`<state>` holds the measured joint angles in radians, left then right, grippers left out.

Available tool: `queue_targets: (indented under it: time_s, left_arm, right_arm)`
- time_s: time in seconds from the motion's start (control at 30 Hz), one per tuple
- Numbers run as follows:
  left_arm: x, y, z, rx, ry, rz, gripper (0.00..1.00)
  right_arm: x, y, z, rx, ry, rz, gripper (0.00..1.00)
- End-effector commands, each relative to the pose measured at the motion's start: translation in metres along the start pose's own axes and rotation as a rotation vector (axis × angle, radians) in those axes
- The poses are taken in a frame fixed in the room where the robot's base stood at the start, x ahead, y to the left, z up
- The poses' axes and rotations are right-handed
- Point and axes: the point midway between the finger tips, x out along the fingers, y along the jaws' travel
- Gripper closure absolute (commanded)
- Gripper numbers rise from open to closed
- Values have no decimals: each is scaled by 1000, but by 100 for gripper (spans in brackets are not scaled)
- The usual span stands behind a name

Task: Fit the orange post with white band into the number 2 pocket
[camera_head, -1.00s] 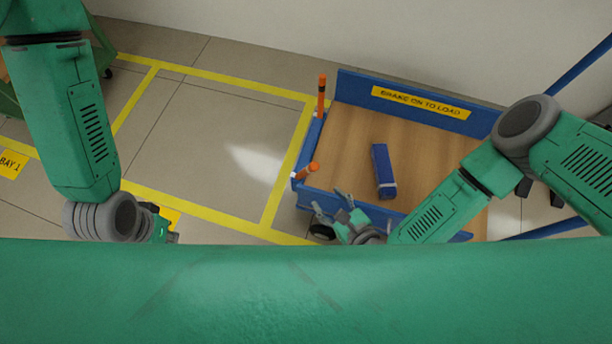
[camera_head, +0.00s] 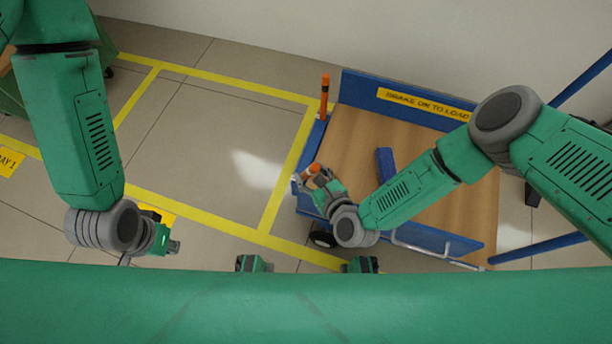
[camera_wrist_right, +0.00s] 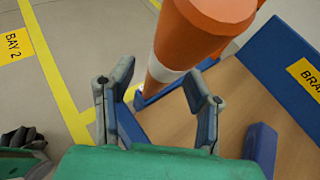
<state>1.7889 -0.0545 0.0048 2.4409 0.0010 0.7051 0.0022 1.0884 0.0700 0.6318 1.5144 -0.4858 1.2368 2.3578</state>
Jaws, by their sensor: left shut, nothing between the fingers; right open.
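The orange post with white band (camera_head: 311,169) stands, looking tilted, at the near left corner of the cart. It also shows large in the right wrist view (camera_wrist_right: 205,25), with its white band (camera_wrist_right: 161,68) lower down. My right gripper (camera_head: 310,182) is open, with its fingers apart on either side of the post's lower part in the right wrist view (camera_wrist_right: 160,88). I cannot tell whether they touch it. My left gripper (camera_head: 172,247) is shut and empty over the floor, far left of the cart. I cannot make out a number 2 pocket in either view.
A second orange post with a dark band (camera_head: 324,97) stands at the cart's far left corner. A blue block (camera_head: 385,163) lies on the wooden cart deck (camera_head: 352,140). A blue end board (camera_head: 362,88) rises behind. Yellow lines (camera_head: 283,180) mark the open floor at left.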

Motion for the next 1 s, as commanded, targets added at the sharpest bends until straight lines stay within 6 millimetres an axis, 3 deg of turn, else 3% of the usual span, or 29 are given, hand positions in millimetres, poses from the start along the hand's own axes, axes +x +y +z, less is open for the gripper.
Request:
queue_targets:
  time_s: [0.1,0.33,0.37,0.47,0.5,0.83,1.0]
  left_arm:
    - [6,0,0,0,0,0,100]
    - [4,0,0,0,0,0,100]
    - [4,0,0,0,1,0,100]
    - [4,0,0,0,1,0,100]
    - [4,0,0,0,0,0,100]
    - [3,0,0,0,1,0,100]
    - [-9,0,-1,0,1,0,100]
  right_arm:
    - [11,0,0,-1,-2,1,56]
    - [12,0,2,0,-1,0,56]
    - [12,0,2,0,-1,0,59]
    - [12,0,1,0,-1,0,95]
    - [12,0,1,0,-1,0,100]
    - [11,0,3,0,-1,0,100]
    - [2,-1,26,1,-2,0,100]
